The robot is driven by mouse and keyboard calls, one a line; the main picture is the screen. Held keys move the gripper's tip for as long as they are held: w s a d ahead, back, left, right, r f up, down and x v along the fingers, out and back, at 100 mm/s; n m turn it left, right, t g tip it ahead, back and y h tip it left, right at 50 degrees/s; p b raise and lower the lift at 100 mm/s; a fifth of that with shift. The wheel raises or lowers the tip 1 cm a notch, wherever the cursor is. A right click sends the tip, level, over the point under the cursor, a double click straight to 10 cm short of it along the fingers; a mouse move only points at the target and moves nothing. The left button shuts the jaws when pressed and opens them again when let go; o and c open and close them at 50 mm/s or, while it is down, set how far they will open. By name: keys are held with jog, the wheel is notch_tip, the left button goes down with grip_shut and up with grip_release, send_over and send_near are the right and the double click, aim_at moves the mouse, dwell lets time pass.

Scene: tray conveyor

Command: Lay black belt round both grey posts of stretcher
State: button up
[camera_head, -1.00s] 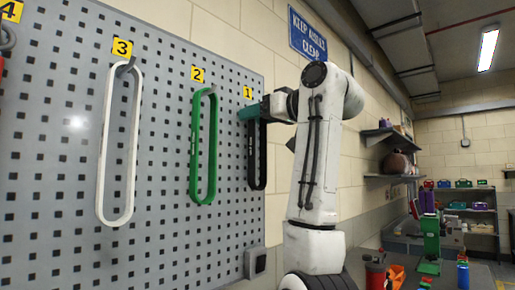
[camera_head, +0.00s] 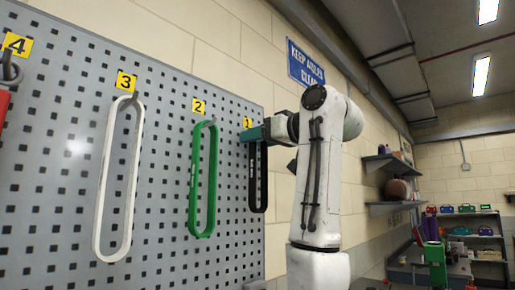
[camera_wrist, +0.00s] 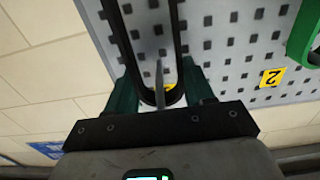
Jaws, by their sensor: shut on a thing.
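The black belt (camera_head: 258,185) is a long narrow loop hanging upright at the yellow label 1 on the grey pegboard. In the wrist view its rounded top end (camera_wrist: 176,40) lies between my teal fingers, round a grey hook (camera_wrist: 159,80). My gripper (camera_head: 256,132) is at the top of the belt, shut on it; it also shows in the wrist view (camera_wrist: 160,86). The fingers hide part of the belt's top in the head view. I cannot make out the stretcher or its grey posts in these views.
A green belt (camera_head: 203,180) hangs at label 2 and a white belt (camera_head: 104,200) at label 3, left of the black one. A red item (camera_head: 4,103) hangs at label 4. Wall shelves (camera_head: 387,160) and a cluttered rack (camera_head: 480,238) stand at the right.

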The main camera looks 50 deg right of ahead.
aim_at(247, 120)
notch_tip(247, 120, up, 6)
jog(key=shift+f+p, duration=0.15)
jog(key=shift+p, duration=0.4)
jog(key=s+r+b, duration=0.1)
jog(key=s+b, duration=0.1)
jog(key=s, duration=1.7)
jog(key=shift+s+d+r+b, duration=0.15)
jog(key=shift+s+d+b, duration=0.2)
jog(key=s+b, duration=0.4)
jog(key=s, duration=0.3)
jog(key=shift+s+d, duration=0.15)
jog(key=shift+s, duration=0.1)
